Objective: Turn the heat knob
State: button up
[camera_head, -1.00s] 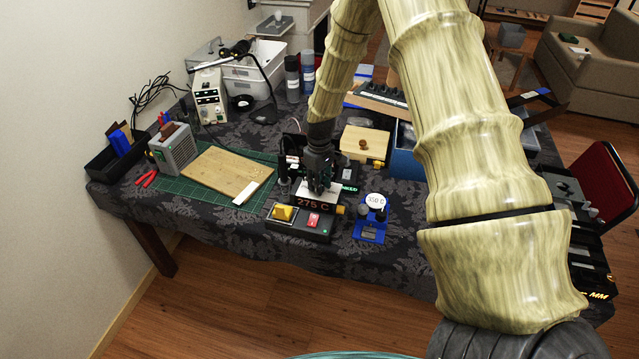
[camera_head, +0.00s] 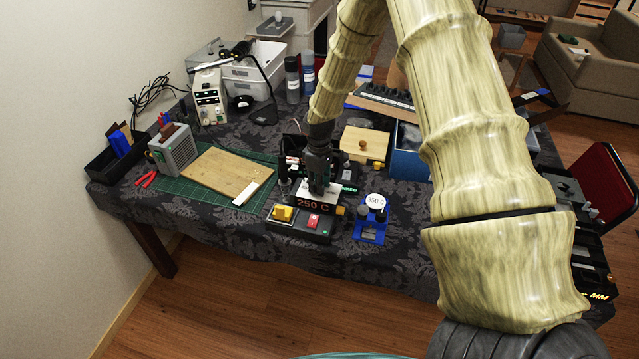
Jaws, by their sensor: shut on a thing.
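A black control station (camera_head: 290,229) stands at the table's front edge. Its display (camera_head: 312,206) reads 250 C in orange. A yellow switch (camera_head: 283,213) and a red button (camera_head: 314,221) sit on its front panel. My gripper (camera_head: 318,189) points down just behind the display, over a whitish plate, and is shut. The heat knob is hidden by the fingers; by its place and the changed reading, the gripper is shut on it. A small orange-yellow part (camera_head: 340,211) shows at the display's right end.
A blue stand with a round white 350 C dial (camera_head: 376,201) is close on the right. A wooden board (camera_head: 228,175) on a green mat lies left. A wooden box (camera_head: 366,143) and blue bin (camera_head: 410,163) stand behind right. My arm covers much of the right side.

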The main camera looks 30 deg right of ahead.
jog(key=o, duration=1.1)
jog(key=shift+c, duration=0.2)
notch_tip(320, 180, up, 12)
